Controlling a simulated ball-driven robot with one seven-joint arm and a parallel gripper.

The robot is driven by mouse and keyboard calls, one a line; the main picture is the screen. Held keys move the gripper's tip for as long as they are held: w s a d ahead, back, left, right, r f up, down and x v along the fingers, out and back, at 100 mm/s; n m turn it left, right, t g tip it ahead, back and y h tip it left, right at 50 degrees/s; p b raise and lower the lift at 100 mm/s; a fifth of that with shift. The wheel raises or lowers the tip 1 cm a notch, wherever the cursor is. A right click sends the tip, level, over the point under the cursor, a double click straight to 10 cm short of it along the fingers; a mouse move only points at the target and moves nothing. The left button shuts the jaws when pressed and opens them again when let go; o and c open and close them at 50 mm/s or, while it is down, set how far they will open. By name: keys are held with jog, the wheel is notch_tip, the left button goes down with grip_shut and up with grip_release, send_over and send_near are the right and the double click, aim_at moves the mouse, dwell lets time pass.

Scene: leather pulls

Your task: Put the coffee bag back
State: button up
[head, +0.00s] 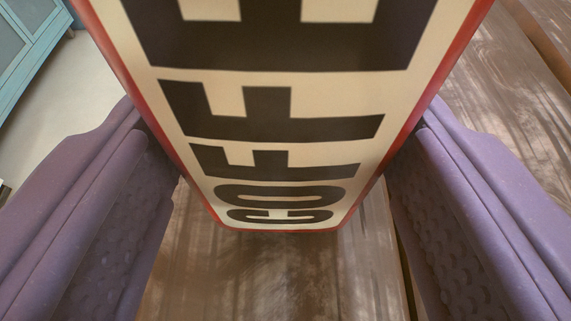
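The coffee bag (275,155) is a cream, box-like pack with big black letters and red edges. It fills the top middle of the view, close to the camera, and its upper part runs out of the picture. My gripper (286,145) has two purple fingers, one on each side of the bag. Both fingertips meet the bag's red side edges, so the gripper looks shut on the bag. The bag's far side and its top are hidden. I cannot tell whether its lower end touches the wood below.
A brown wooden surface (270,275) lies below and beyond the bag, with more wood (500,110) at the right. A dark gap or edge runs near the right finger. A pale floor (75,90) and a blue-green cabinet (32,45) show at the upper left.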

jog(key=shift+f, duration=0.1)
jog(key=o, duration=1.5)
jog(key=shift+s+r, duration=0.25)
jog(key=shift+s, duration=0.05)
jog(key=p+v, duration=0.3)
jog(key=v, duration=0.8)
jog(key=shift+s+r, duration=0.1)
jog(key=shift+s, duration=0.05)
